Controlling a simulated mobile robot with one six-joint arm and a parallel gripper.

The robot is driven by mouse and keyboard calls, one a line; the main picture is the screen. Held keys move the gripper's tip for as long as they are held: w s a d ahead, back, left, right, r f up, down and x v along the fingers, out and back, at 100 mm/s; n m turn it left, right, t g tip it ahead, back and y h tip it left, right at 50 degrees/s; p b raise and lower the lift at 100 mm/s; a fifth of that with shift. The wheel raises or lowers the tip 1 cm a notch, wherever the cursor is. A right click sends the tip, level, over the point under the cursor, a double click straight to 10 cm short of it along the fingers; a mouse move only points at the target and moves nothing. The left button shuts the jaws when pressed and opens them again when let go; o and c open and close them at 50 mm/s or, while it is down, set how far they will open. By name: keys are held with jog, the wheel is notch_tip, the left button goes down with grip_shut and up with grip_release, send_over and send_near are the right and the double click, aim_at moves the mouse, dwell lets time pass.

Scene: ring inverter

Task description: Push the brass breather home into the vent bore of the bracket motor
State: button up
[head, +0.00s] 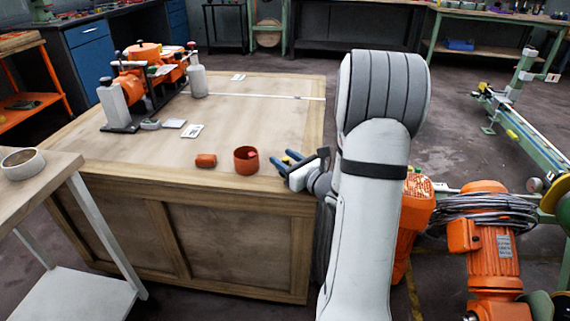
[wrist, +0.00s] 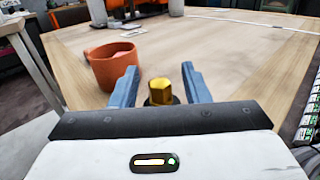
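My gripper (head: 285,160) is over the front right part of the wooden bench, its blue fingers pointing left. In the wrist view my gripper (wrist: 160,68) has its fingers spread. A brass hex-topped piece with a dark collar, which looks like the breather (wrist: 160,91), shows between them with a gap on each side. An orange motor assembly (head: 150,65) stands at the bench's far left. I cannot tell whether it is the bracket motor, and no vent bore can be made out.
An orange-red cup (head: 246,160) stands just left of my gripper; it also shows in the wrist view (wrist: 113,67). The middle of the bench (head: 240,115) is mostly clear.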

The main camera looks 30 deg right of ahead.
grip_shut()
dwell(0.3)
